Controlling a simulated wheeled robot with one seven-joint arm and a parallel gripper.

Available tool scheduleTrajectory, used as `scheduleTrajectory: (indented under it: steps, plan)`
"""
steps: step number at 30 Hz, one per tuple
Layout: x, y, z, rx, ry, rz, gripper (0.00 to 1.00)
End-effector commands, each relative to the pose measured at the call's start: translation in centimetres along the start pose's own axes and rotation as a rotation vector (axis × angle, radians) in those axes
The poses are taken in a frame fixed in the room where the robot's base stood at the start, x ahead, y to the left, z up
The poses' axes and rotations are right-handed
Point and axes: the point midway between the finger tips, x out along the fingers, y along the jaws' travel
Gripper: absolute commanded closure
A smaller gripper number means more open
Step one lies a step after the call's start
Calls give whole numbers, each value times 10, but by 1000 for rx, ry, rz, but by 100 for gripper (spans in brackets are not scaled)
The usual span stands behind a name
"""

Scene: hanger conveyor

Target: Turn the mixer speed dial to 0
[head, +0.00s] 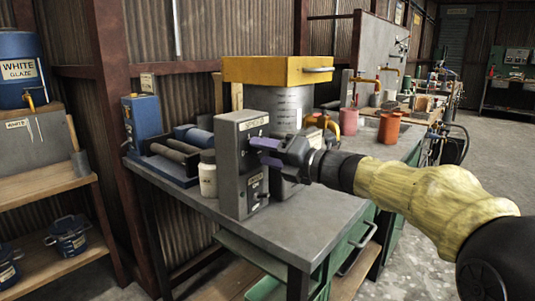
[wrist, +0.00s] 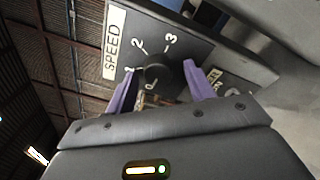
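The mixer's grey control box (head: 232,183) stands on the bench, with a SPEED label on its face. In the wrist view the black round speed dial (wrist: 157,73) sits on the grey panel, with marks 1, 2 and 3 around it and what looks like a 0 below. I cannot tell which mark it points to. My gripper (head: 257,151) is at the upper part of the box face. In the wrist view its two purple fingers (wrist: 159,70) are open, one on each side of the dial, with gaps visible. The dial is not clear in the head view.
A second control sits low on the box face, with a partly hidden label. A grey mixer drum (head: 288,107) with a yellow top (head: 275,70) stands behind. A white jar (head: 208,174) is left of the box. The bench's front top (head: 310,212) is clear.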

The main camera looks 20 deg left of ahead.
Motion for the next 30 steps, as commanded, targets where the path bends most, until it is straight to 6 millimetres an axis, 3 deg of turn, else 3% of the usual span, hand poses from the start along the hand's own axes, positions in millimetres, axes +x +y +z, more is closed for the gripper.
scheduleTrajectory:
  steps: [6, 11, 30]
  plan:
    - [-2, 1, 1, 0, -1, 1, 47]
    - [-17, 1, 1, 0, -2, -1, 47]
    - [-141, 1, 2, -1, -3, -2, 47]
